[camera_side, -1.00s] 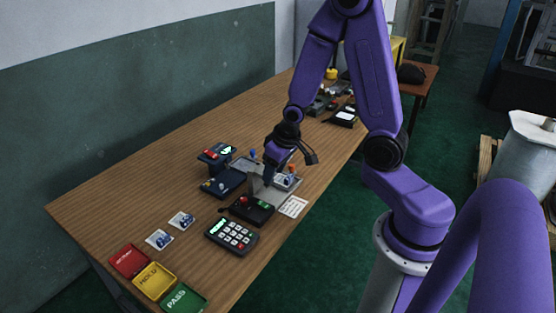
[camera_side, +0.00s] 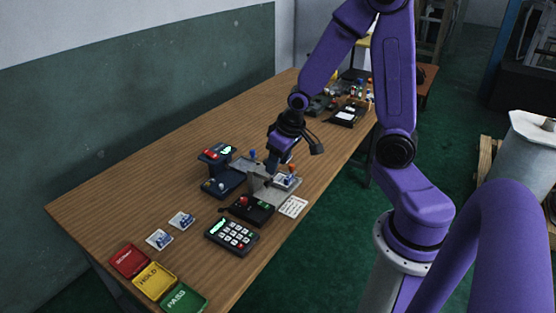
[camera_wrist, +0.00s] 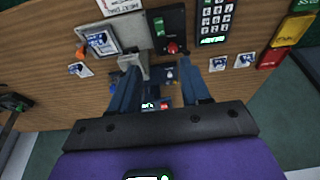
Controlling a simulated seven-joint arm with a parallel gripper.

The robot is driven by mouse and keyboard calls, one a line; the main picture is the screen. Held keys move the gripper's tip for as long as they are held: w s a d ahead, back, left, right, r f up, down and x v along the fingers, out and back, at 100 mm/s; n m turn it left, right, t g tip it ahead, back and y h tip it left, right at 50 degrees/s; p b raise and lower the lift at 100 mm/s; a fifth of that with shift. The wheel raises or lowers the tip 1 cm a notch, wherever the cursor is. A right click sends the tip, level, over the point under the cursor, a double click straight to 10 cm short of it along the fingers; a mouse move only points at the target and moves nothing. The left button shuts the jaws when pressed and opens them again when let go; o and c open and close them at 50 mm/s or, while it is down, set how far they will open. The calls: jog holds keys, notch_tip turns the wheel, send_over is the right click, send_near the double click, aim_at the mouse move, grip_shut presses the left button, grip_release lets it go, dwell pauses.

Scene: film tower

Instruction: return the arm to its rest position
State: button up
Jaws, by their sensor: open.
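My purple arm reaches over the wooden table (camera_side: 120,190). My gripper (camera_side: 276,168) hangs above the grey fixture (camera_side: 262,187) in the side view, and its tips are close to the fixture. In the wrist view the two blue fingers of my gripper (camera_wrist: 160,92) are spread apart with nothing held between them. Beyond the fingers are the grey fixture (camera_wrist: 133,60) and a dark device with a small lit screen (camera_wrist: 150,105). The arm is bent at the elbow, not folded back.
A black device with a red knob (camera_side: 250,210), a keypad (camera_side: 232,235) and a white label card (camera_side: 293,207) lie near the fixture. Red (camera_side: 129,260), yellow (camera_side: 154,281) and green (camera_side: 183,299) trays stand at the near end. The table's left side is clear.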

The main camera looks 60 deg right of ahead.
jog(key=s+a+r+n+g, duration=0.1)
jog(key=s+a+r+n, duration=0.1)
jog(key=s+a+n, duration=0.2)
jog(key=s+a+r+n+g, duration=0.1)
jog(key=s+a+r+n, duration=0.2)
jog(key=s, duration=0.6)
jog(key=s+a+r+n+g, duration=0.1)
jog(key=s+a+r+n, duration=0.2)
jog(key=s, duration=0.4)
jog(key=a+n, duration=0.1)
jog(key=n, duration=0.1)
jog(key=shift+s+a+n, duration=0.25)
jog(key=shift+a+n, duration=0.05)
jog(key=shift+a, duration=0.1)
jog(key=shift+r, duration=0.1)
